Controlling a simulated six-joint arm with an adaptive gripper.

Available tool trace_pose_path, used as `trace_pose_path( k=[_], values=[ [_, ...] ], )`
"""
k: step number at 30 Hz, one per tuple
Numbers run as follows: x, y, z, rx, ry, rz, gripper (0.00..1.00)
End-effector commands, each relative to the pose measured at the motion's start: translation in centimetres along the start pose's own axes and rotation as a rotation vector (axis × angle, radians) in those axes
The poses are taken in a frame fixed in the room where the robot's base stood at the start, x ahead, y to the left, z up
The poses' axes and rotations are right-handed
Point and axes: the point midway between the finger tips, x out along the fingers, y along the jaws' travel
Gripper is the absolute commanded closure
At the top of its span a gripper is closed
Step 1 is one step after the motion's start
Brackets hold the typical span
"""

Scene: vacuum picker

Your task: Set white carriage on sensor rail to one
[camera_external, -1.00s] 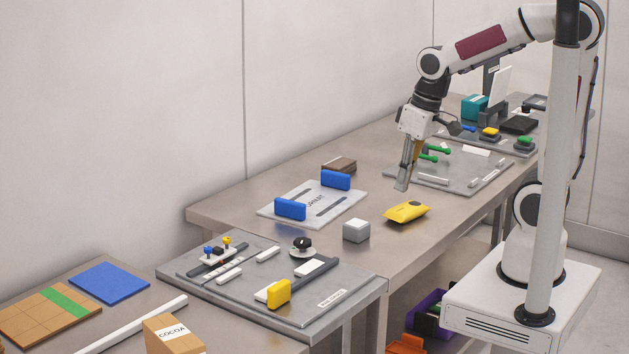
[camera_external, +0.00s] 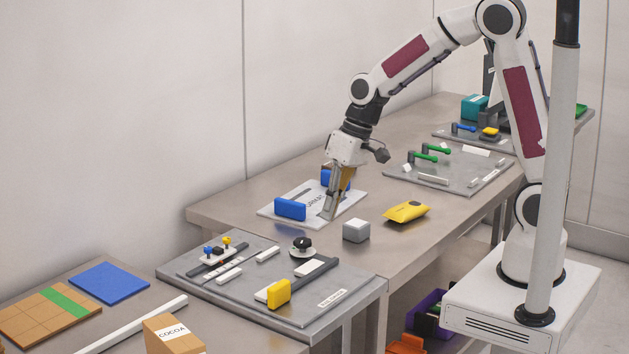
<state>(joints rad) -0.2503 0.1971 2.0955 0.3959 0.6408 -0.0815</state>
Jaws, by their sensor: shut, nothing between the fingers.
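A white carriage (camera_external: 217,253) with blue, black and yellow parts on top sits on a dark rail (camera_external: 205,268) on the grey panel (camera_external: 340,285) at the front left. It seems to be the sensor rail's carriage; its scale is too small to read. My gripper (camera_external: 329,214) is shut and empty, pointing down over the light plate with the blue blocks. It is behind and to the right of the carriage, well apart from it. Whether its tips touch the plate cannot be told.
On the panel are a black knob (camera_external: 302,243) and a yellow handle (camera_external: 279,293) on a second rail. A blue block (camera_external: 290,209) stands left of my gripper; another is partly hidden behind it. A grey cube (camera_external: 356,230) and yellow pouch (camera_external: 407,212) lie to the right.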

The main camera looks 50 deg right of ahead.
Motion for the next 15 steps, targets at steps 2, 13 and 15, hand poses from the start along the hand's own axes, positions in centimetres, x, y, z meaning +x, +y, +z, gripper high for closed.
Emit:
trace_pose_path(
  k=[2,13,15],
  values=[
    [1.2,-0.6,-0.9,0.008,0.004,-0.010,1.00],
    [6.2,-3.0,-6.0,0.061,0.062,-0.061,1.00],
    [7.1,-3.4,-7.2,0.073,0.082,-0.070,1.00]
  ],
)
